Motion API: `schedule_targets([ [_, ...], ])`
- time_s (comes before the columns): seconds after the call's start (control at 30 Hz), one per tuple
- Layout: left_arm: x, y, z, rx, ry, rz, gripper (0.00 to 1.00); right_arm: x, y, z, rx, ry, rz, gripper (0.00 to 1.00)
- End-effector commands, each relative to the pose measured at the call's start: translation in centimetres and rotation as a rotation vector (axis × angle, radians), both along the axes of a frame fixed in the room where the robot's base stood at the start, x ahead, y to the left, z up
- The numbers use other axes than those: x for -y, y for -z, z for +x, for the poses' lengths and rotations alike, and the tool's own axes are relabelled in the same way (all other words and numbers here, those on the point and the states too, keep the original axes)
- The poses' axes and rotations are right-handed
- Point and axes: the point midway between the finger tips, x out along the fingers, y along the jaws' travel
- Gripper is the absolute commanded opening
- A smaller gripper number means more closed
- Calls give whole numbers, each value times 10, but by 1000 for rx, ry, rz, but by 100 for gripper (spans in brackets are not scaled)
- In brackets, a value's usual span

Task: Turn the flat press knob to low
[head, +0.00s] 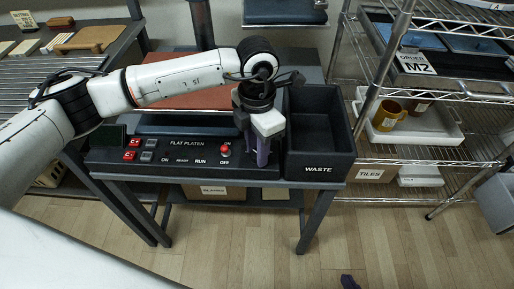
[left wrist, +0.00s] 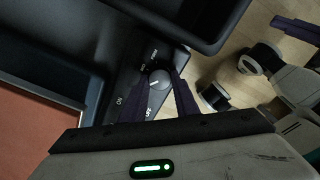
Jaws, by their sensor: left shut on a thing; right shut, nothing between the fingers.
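My left gripper (left wrist: 160,92) is shut on the knob, one dark finger on each side. In the head view my left gripper (head: 262,160) points down at the right end of the Flat Platen panel (head: 187,160) and hides the knob. A dark fingertip of my right gripper (head: 349,282) shows at the bottom edge; my right gripper is shut and empty, away from the panel.
A black waste bin (head: 320,135) stands right beside the panel. A red button (head: 225,150) is just left of my left gripper; red and grey switches (head: 131,155) are further left.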

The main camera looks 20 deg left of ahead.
Motion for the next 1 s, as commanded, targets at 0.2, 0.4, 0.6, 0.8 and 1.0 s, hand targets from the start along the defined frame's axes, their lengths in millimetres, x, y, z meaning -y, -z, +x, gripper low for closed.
schedule_targets([
  [0.2,0,-2,2,4,-6,-1,5,0,0,0,0,-1,-1,0],
  [0.4,0,-2,1,4,-5,-2,43,0,0,0,-1,0,-2,0],
  [0.6,0,-1,1,2,-4,0,46,0,1,0,-2,0,-2,0],
  [0.8,0,-6,1,2,-3,-2,46,0,1,0,-1,-1,-3,0],
  [1.0,0,-40,2,5,-4,-3,46,0,-1,1,1,-1,-2,0],
])
